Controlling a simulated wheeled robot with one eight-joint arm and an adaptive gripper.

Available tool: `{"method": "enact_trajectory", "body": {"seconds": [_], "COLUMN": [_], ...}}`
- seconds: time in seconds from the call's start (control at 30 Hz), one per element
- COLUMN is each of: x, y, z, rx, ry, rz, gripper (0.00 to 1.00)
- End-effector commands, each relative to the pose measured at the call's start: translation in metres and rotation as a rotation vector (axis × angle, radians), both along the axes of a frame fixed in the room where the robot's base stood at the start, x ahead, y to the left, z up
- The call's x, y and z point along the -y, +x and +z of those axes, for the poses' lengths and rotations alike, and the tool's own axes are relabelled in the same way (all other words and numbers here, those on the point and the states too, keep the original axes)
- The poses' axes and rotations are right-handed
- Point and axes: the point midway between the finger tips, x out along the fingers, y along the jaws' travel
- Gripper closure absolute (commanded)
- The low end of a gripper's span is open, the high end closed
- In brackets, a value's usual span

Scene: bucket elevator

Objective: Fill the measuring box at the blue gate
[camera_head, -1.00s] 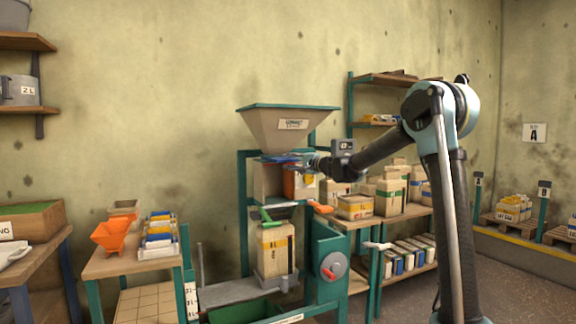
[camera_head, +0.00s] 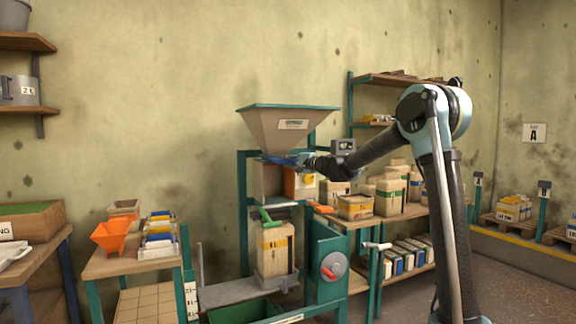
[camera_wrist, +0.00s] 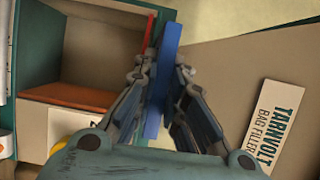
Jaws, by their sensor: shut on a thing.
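The blue gate (camera_head: 280,159) sits under the grey-beige hopper (camera_head: 291,124), at the top of the measuring box (camera_head: 267,182). My gripper (camera_head: 302,160) is at the right end of the gate. In the wrist view, my gripper's fingers (camera_wrist: 158,85) are closed on both sides of the blue gate's bar (camera_wrist: 165,65). The measuring box seems to be the open compartment (camera_wrist: 80,45) on the left there; no material shows in the visible part. The hopper wall (camera_wrist: 235,75), with its label, is to the right. The hopper's contents are hidden.
Shelves with boxes stand behind my arm. An orange funnel (camera_head: 110,236) is on the left table.

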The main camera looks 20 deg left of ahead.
Motion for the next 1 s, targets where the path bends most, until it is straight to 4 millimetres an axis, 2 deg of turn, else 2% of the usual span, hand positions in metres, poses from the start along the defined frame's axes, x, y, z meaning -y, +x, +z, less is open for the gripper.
{"method": "enact_trajectory", "body": {"seconds": [0.4,0.7,0.73,0.8,1.0], "x": [0.028,0.029,0.029,0.029,0.029], "y": [-0.035,-0.036,-0.036,-0.036,-0.036], "z": [-0.002,-0.002,-0.002,-0.002,-0.001], "rx": [0.002,0.002,0.003,0.002,0.001], "ry": [-0.003,-0.003,-0.004,-0.003,-0.002], "rz": [0.001,0.001,0.001,0.001,0.001], "gripper": [1.00,1.00,0.84,0.68,0.68]}}
